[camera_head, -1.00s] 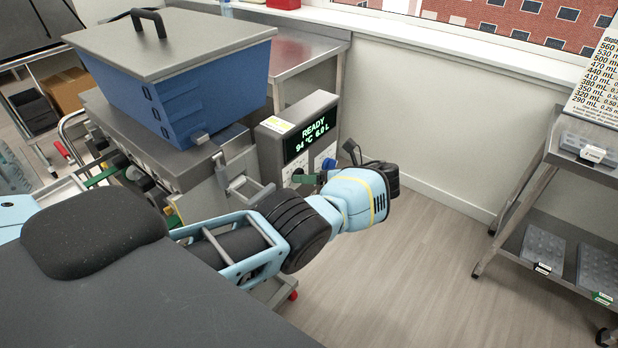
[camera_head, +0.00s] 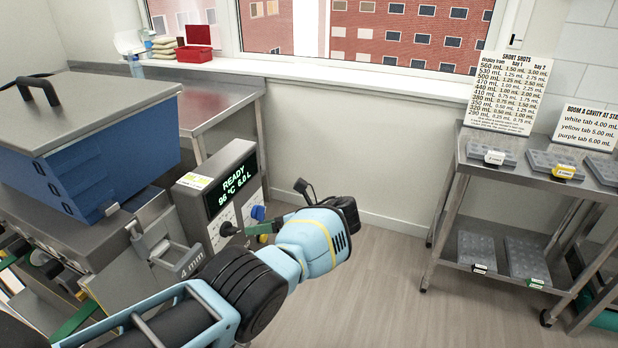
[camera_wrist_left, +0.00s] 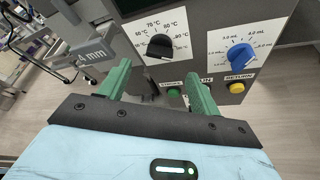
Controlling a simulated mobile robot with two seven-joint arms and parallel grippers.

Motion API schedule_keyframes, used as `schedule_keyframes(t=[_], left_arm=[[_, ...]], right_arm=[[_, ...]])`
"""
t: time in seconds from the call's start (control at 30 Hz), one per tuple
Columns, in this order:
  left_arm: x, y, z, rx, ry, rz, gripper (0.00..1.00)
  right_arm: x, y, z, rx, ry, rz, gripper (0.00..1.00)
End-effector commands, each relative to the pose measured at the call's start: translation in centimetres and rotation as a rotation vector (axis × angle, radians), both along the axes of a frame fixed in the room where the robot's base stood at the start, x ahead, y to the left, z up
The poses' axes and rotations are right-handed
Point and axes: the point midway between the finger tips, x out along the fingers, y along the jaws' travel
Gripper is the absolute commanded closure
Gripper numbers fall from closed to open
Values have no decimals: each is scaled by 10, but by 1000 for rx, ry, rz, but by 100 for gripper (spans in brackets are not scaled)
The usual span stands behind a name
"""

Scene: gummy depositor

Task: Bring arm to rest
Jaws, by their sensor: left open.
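My left arm, light blue and black, reaches in from the lower left in the head view. Whether the fingers touch the panel cannot be told. My right gripper is out of view.
The blue hopper (camera_head: 110,150) with a grey lid stands at the left on the depositor. A steel rack (camera_head: 455,185) at the right holds moulds on two shelves, with number charts (camera_head: 510,90) above. The floor (camera_head: 380,290) between them is clear.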

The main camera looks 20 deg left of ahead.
Motion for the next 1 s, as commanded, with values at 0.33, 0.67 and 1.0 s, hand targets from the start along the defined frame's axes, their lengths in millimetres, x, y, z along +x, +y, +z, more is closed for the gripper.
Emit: schedule_keyframes(t=[0.33, 0.67, 1.0], left_arm=[[-17, -2, -86, -148, -134, -23, 36], [-84, -20, -242, -519, -517, 71, 36], [-185, -46, -330, -873, -916, 359, 36]], right_arm=[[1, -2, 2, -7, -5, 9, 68], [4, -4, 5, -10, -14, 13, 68], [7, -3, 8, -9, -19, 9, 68]])
